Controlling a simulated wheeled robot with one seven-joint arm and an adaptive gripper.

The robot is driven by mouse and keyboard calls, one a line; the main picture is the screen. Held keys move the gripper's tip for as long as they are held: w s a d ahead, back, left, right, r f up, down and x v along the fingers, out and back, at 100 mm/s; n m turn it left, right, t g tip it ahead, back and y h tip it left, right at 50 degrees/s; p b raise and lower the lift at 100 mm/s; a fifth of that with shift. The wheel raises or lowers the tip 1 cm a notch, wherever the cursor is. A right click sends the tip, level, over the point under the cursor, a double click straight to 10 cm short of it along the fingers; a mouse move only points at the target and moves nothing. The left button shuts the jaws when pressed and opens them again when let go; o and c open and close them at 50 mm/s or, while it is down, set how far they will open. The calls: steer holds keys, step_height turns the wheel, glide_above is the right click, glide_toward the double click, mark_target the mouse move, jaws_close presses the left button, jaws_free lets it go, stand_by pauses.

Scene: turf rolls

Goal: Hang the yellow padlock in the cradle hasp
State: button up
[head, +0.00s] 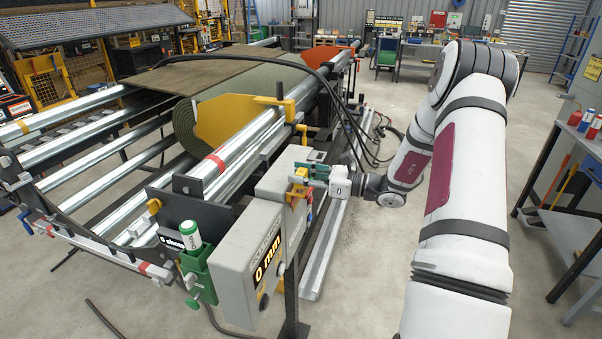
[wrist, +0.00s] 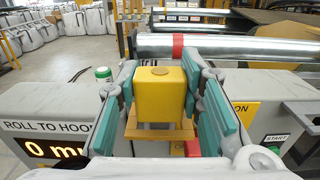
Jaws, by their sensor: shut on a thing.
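The yellow padlock (wrist: 162,92) is between the teal pads of my gripper (wrist: 160,88) in the wrist view, which is shut on it. Its block-shaped body faces the wrist camera; its shackle is hidden. An ochre bracket (wrist: 160,131) shows just below the padlock; I cannot tell whether it is the cradle hasp, nor whether they touch. In the head view my gripper (head: 311,172) is at the top of the grey control box, beside small yellow, red and blue parts (head: 298,192). The padlock is too small to pick out clearly there.
The grey control box (head: 247,245) with a "0 mm" display stands below my gripper. A green holder with a white-and-green marker (head: 191,236) is on its left. Steel rollers (head: 235,160) and a turf roll (head: 187,122) lie behind. Black cables (head: 345,110) arch close to my gripper.

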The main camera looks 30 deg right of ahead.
steer(key=shift+f, duration=0.5)
steer(key=o, duration=1.3)
steer(key=shift+s, duration=0.1)
steer(key=v, duration=1.2)
